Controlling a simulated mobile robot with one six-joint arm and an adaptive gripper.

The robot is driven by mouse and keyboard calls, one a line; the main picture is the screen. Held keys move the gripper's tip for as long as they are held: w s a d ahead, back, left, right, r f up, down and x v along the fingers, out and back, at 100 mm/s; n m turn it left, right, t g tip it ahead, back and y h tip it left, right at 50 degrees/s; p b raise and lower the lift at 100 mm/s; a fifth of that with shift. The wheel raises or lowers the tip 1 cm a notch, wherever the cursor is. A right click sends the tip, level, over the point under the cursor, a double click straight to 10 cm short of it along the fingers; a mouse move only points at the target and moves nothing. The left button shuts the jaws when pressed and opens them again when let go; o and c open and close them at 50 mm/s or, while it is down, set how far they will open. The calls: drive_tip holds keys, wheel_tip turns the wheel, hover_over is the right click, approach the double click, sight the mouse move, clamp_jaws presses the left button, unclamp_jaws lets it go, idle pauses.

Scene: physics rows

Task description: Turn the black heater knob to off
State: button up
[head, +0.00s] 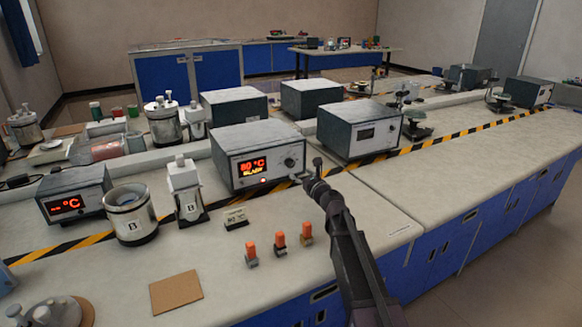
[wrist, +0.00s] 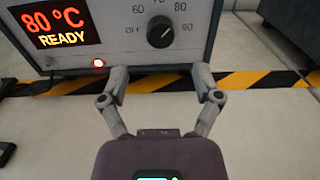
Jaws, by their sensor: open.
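The black heater knob (wrist: 160,32) is on the front of a grey heater box (head: 250,158). It also shows small in the head view (head: 290,162). Printed OFF is at its left, with numbers above and to its right. A pale mark on the knob seems to point to the upper right, toward 80. The box display (wrist: 62,24) reads 80 °C READY, and a red light (wrist: 98,62) glows below it. My gripper (wrist: 160,80) is open and empty, its fingers spread in front of and below the knob, not touching it. It also shows in the head view (head: 310,180).
A white bottle (head: 185,190) marked B and a metal pot (head: 130,214) stand left of the box. A small sign (head: 235,217) and several orange-topped pieces (head: 279,242) stand in front. Another grey box (head: 358,130) is to the right. Striped tape (wrist: 250,80) runs along the bench.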

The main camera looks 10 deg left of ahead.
sight(291, 166)
drive_tip(key=shift+x, duration=3.45)
clamp_jaws()
